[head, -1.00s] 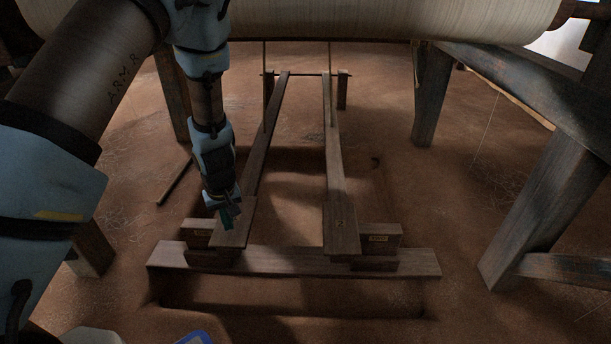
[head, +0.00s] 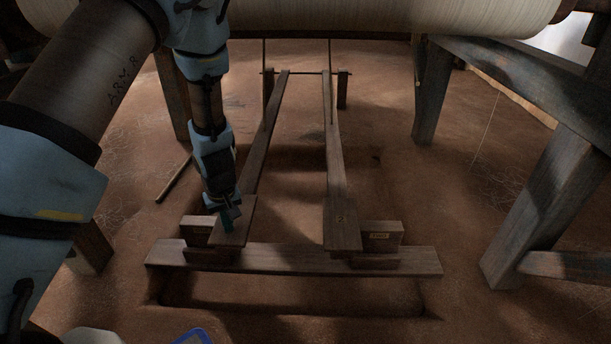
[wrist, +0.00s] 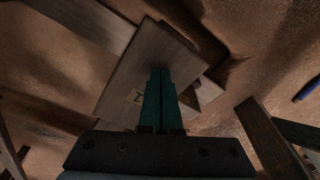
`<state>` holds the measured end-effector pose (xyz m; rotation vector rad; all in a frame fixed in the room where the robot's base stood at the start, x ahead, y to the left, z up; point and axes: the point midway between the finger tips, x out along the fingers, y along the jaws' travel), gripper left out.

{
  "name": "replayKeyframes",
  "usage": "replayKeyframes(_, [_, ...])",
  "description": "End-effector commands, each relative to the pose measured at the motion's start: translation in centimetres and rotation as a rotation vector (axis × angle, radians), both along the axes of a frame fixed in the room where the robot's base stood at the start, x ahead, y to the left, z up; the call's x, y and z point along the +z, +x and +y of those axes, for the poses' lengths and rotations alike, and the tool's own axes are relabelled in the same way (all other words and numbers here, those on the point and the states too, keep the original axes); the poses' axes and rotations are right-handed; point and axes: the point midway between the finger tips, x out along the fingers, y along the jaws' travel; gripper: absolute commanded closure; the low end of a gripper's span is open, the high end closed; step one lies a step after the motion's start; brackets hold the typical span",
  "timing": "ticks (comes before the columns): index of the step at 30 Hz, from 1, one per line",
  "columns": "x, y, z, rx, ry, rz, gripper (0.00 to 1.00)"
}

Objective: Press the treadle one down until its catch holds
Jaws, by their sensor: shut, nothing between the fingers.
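Two long wooden treadles run away from me over the pit. The left treadle (head: 236,229) has a wide foot plate at its near end, and the wrist view shows a pale label with a dark mark on this plate (wrist: 150,62). My gripper (head: 229,222) is shut and empty, pointing down at the left plate. In the wrist view its fingertips (wrist: 160,74) lie over the plate; whether they touch it I cannot tell. The right treadle (head: 341,222) stands apart from my gripper. The catch of the left treadle cannot be made out.
A wooden crossbeam (head: 300,260) lies across the near side of the pit. A labelled block (head: 382,236) stands beside the right plate and a similar block (head: 194,230) beside the left. Loom posts (head: 432,95) stand at the sides, and a cloth roll (head: 350,18) hangs overhead.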

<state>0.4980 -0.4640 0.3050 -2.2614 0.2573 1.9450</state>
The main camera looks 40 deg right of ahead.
Motion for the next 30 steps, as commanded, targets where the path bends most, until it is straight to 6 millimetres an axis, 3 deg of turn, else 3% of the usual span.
replayKeyframes(1, [-1.1, 0.0, 0.0, 0.0, 0.0, 0.0, 1.0])
replayKeyframes(30, [-11.3, -0.1, 0.1, 0.0, 0.002, 0.004, 1.0])
